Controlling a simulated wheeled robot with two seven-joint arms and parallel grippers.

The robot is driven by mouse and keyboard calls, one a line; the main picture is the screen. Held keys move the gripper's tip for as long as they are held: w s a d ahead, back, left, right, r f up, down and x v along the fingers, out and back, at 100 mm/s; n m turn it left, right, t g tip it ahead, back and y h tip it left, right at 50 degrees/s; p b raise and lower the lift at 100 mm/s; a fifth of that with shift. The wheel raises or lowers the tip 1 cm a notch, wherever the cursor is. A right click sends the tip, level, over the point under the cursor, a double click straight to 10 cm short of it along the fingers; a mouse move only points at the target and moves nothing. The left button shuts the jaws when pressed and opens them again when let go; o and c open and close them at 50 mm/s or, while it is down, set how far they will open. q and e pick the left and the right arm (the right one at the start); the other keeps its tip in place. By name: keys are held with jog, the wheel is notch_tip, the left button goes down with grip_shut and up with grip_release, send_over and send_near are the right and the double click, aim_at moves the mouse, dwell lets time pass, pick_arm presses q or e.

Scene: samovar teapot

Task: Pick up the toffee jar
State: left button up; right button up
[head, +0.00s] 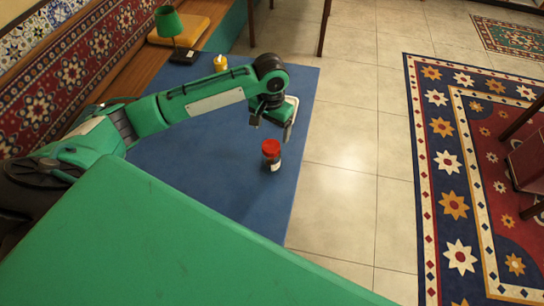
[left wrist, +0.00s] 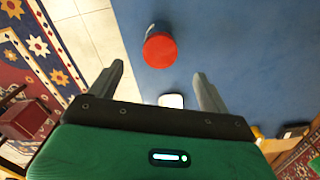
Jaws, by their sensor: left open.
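The toffee jar (head: 271,155) has a red lid and a dark, see-through body with a pale label. It stands upright on the blue mat (head: 215,190), near the mat's right edge. My left gripper (head: 271,122) is above and just behind the jar in the head view, apart from it. In the left wrist view the jar's red lid (left wrist: 160,50) shows beyond the fingers, between their lines. The left gripper (left wrist: 157,82) is open with nothing between its fingers. My right gripper is in neither view.
A green lamp (head: 170,24) and a small yellow object (head: 220,63) stand toward the back. A yellow cushion (head: 180,29) lies on the bench at the left. Pale floor tiles (head: 345,140) are clear right of the mat, and a patterned rug (head: 455,205) lies beyond.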

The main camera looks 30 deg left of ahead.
aim_at(271, 146)
pick_arm(q)
notch_tip(271, 146, down, 5)
jog(key=shift+f+p, duration=0.2)
jog(key=shift+p, duration=0.1)
jog(key=shift+f+p, duration=0.3)
jog(key=shift+f, duration=0.3)
notch_tip(271, 146, down, 4)
jog(key=shift+f+p, duration=0.15)
jog(key=shift+p, duration=0.35)
jog(key=shift+c, duration=0.4)
jog(key=c, duration=1.4)
